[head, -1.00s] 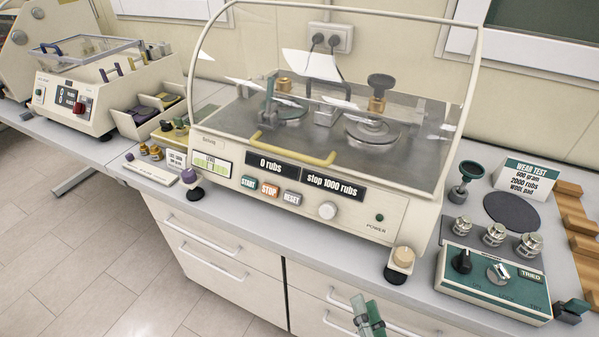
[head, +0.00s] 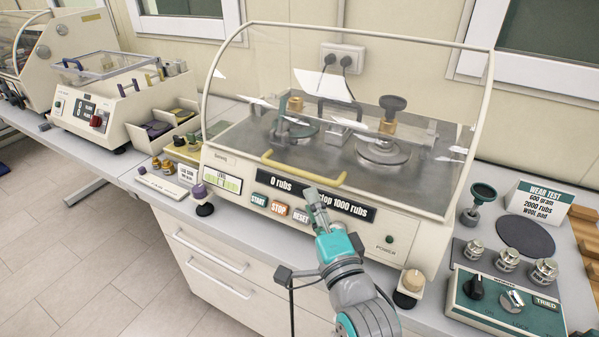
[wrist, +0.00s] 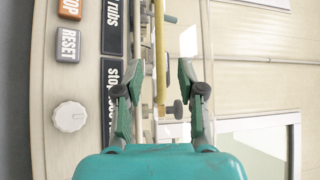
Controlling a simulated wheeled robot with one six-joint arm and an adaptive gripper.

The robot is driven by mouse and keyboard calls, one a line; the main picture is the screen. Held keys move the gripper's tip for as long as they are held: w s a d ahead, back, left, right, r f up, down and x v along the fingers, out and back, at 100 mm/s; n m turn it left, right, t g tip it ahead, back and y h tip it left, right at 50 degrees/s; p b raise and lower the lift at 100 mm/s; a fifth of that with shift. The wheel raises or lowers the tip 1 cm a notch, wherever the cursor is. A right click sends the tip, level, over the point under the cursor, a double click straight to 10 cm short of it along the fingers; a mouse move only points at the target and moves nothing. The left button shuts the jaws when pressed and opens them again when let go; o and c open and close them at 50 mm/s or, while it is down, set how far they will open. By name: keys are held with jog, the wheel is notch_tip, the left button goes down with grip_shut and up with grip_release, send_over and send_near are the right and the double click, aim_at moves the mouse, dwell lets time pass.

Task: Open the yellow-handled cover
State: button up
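The clear cover (head: 350,75) with a cream frame is down over the rub-test machine. Its yellow handle (head: 300,170) is a bar along the cover's lower front edge. My gripper (head: 313,196) is in front of the machine panel, just below the right part of the handle in the head view. In the wrist view my gripper (wrist: 160,92) is open, with its two fingers apart. The yellow handle (wrist: 160,50) shows lengthwise in the gap between them, beyond or level with the fingertips; I cannot tell the exact depth. No contact is visible.
The front panel has START, STOP and RESET buttons and a white knob (wrist: 70,116). A teal control box (head: 506,300) and several metal weights stand at the right.

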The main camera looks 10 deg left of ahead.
aim_at(300, 173)
jog(key=x, duration=0.9)
jog(key=shift+w, duration=0.25)
grip_shut()
